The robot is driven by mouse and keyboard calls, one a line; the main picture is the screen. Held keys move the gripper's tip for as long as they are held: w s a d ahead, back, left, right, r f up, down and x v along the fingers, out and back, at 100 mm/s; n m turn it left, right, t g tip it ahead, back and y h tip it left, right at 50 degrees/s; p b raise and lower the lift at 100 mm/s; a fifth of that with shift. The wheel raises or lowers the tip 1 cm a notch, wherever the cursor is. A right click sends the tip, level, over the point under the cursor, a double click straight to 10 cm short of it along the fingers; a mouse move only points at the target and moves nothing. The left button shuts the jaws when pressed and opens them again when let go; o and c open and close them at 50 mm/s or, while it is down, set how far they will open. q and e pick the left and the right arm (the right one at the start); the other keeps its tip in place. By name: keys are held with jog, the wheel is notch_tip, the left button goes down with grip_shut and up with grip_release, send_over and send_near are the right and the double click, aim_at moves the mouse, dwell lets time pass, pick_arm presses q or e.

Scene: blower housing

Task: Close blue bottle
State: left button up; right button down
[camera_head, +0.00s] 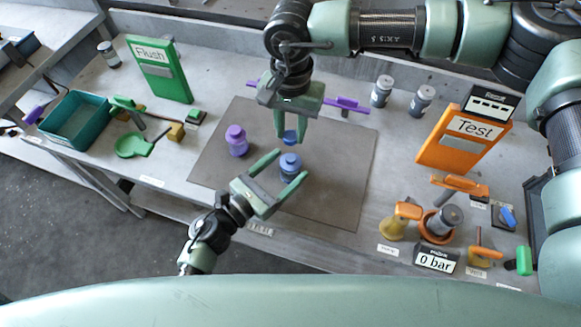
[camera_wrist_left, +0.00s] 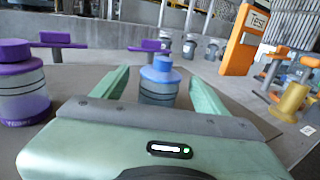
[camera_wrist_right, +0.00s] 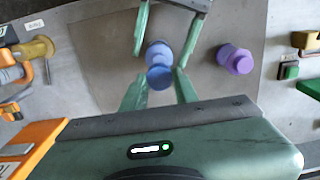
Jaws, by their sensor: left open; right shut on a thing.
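The blue bottle (camera_head: 290,168) stands upright on the grey mat, with a narrow blue neck on top in the left wrist view (camera_wrist_left: 159,84). My left gripper (camera_head: 285,168) is open, its fingers pointing at the bottle with their tips near its two sides. I cannot tell whether they touch it. My right gripper (camera_head: 290,133) points down behind the bottle and is shut on a small blue cap (camera_head: 290,139). The cap also shows between its fingers in the right wrist view (camera_wrist_right: 160,77). The cap is apart from the bottle in the head view.
A purple bottle (camera_head: 237,143) stands on the mat (camera_head: 335,190) left of the blue one. A purple-handled fixture (camera_head: 348,104) is behind. A green Flush panel (camera_head: 158,70) and teal tray (camera_head: 75,122) are left; an orange Test panel (camera_head: 462,140) is right. The mat's right part is clear.

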pick_arm(q)
jog(key=shift+x, duration=1.15)
grip_shut()
